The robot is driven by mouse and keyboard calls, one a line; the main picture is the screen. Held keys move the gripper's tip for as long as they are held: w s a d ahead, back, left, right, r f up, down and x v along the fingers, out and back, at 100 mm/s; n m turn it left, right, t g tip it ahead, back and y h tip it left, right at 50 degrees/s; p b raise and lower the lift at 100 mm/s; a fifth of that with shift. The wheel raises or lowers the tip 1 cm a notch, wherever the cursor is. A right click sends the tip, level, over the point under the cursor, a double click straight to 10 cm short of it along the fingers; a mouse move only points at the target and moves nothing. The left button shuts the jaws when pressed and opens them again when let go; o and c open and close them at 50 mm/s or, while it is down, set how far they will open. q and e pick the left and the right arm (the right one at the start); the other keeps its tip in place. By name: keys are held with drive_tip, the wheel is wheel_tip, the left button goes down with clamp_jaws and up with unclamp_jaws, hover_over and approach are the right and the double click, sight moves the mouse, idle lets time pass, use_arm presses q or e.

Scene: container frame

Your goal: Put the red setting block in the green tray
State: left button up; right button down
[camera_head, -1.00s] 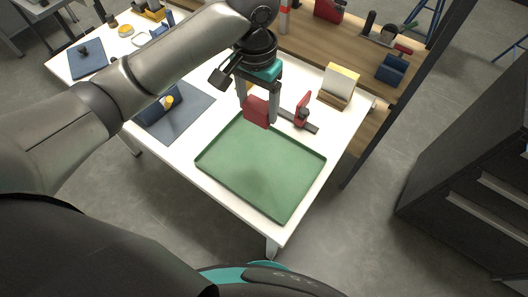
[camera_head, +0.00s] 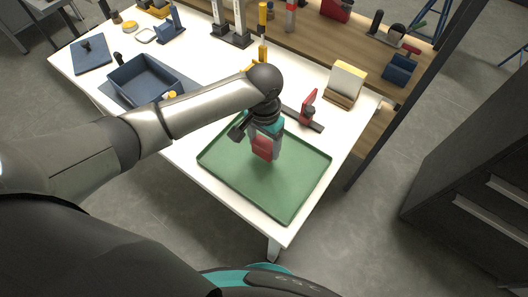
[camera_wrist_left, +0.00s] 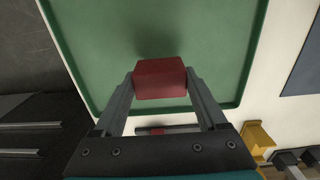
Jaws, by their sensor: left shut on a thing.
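The red setting block (camera_head: 264,147) is between the fingers of my left gripper (camera_head: 265,148), which is shut on it. In the left wrist view the block (camera_wrist_left: 160,78) is held at the fingertips, with the green tray floor behind it. The green tray (camera_head: 290,195) lies on the white table. The gripper and block are over the upper part of the tray. I cannot tell whether the block touches the tray floor; a dark shadow lies beside it in the wrist view. My right gripper is not in view.
A red-and-dark clamp (camera_head: 307,112) lies just beyond the tray's far edge. A blue bin (camera_head: 145,78) stands on a grey mat to the left. A holder with pale sheets (camera_head: 346,82) stands at the right. The tray floor around the block is clear.

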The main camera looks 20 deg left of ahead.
sight(264, 153)
use_arm(q)
drive_tip(key=shift+f+b, duration=0.5)
drive_tip(key=shift+f, duration=1.5)
drive_tip(key=shift+f, duration=0.15)
drive_tip(key=o, duration=1.5)
drive_tip(key=shift+o, duration=0.2)
wheel_tip(264, 153, up, 12)
drive_tip(key=p, duration=0.3)
